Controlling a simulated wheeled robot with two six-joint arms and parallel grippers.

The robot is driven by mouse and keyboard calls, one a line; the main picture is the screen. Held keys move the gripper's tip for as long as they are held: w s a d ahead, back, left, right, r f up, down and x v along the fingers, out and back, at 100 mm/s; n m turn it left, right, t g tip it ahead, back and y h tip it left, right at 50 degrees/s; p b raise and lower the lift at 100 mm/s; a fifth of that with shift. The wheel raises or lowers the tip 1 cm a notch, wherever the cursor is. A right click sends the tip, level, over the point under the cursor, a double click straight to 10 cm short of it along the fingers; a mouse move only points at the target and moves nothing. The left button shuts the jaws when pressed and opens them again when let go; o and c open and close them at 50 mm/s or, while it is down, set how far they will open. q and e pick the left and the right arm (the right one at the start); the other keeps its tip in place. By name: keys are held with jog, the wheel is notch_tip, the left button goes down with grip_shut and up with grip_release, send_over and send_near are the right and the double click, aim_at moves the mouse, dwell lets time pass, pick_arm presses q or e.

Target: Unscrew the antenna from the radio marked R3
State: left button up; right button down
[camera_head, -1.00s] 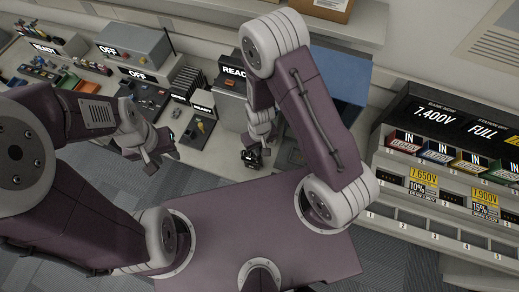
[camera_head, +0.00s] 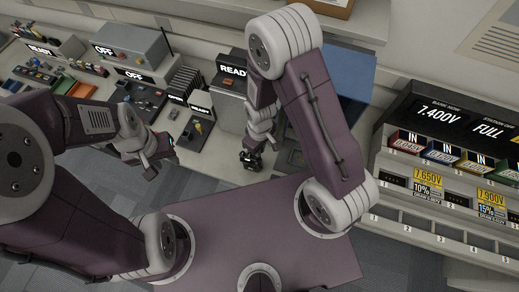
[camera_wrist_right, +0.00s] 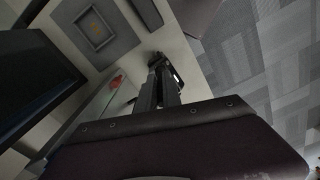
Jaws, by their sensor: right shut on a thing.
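My right gripper (camera_head: 250,160) is low over the front of the bench, near the READY box (camera_head: 229,82). It also shows in the right wrist view (camera_wrist_right: 160,78), shut on a small dark object (camera_wrist_right: 156,60) that its fingers mostly hide. I cannot tell whether this is a radio or an antenna. My left gripper (camera_head: 160,160) is above the bench's front edge, left of the right gripper. Its fingers are too small and overlapped to read. No R3 mark is legible.
A grey box marked OFF (camera_head: 130,48) stands at the back left, with a thin dark rod at its right end. Small coloured items and trays (camera_head: 62,80) lie at the left. A blue panel (camera_head: 345,72) and the battery display rack (camera_head: 450,120) are at the right.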

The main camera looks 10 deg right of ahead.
jog(key=shift+w+f+n+b, duration=0.2)
jog(key=shift+n+b, duration=0.1)
jog(key=shift+n, duration=0.1)
jog(key=c, duration=1.9)
grip_release()
jog(key=shift+s+r+n, duration=0.1)
jog(key=shift+n, duration=0.2)
jog(key=o, duration=0.5)
jog(key=shift+c, duration=0.2)
notch_tip(320, 180, up, 9)
jog(key=shift+r, duration=0.1)
jog(key=shift+w, duration=0.2)
